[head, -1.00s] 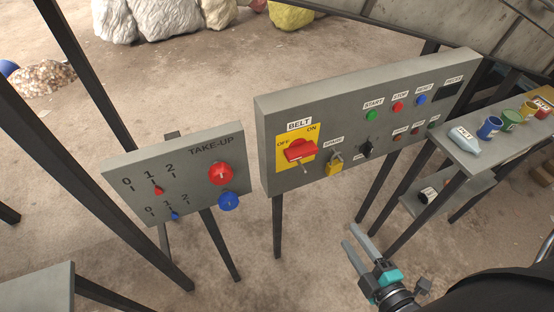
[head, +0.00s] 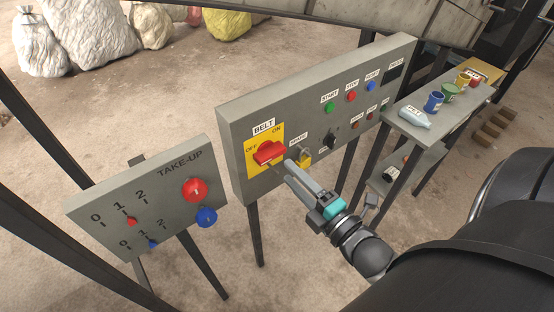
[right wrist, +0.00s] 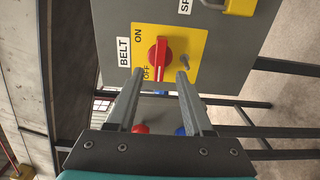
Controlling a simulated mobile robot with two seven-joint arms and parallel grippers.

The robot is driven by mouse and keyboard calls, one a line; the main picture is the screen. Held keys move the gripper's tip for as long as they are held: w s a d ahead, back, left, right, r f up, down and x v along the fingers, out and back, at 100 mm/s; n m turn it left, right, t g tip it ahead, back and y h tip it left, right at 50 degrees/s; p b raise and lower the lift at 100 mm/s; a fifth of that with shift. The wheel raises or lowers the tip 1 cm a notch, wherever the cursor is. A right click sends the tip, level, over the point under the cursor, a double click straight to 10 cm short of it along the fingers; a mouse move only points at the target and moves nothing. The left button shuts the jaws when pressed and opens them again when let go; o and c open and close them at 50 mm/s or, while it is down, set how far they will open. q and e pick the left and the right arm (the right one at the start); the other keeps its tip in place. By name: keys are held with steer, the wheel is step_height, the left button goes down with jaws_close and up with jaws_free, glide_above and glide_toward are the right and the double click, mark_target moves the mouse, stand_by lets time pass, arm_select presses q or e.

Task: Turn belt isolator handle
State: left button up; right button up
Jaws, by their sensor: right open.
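The belt isolator handle is a red rotary handle (head: 268,152) on a yellow plate (head: 251,163) marked OFF and ON, on the grey control panel (head: 238,125). In the right wrist view the red handle (right wrist: 159,58) lies ahead of my right gripper (right wrist: 157,82), roughly between its two fingers. The fingers are apart with nothing between them. In the head view my right gripper (head: 288,172) is just in front of the panel, close to the handle's lower right. I cannot tell whether it touches anything. My left gripper is not in view.
A yellow padlock (head: 304,158) hangs right of the plate, near my right gripper. A small metal pin (right wrist: 184,64) sticks out beside the handle. The TAKE-UP panel (head: 150,200) stands at left. Shelves (head: 405,122) with a bottle (head: 415,116) and cups stand at right.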

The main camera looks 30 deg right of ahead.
mark_target(274, 157)
steer(key=shift+w+a, duration=0.15)
steer(key=shift+w, duration=1.35)
steer(key=shift+w+a, duration=0.1)
steer(key=shift+w, duration=1.4)
jaws_close()
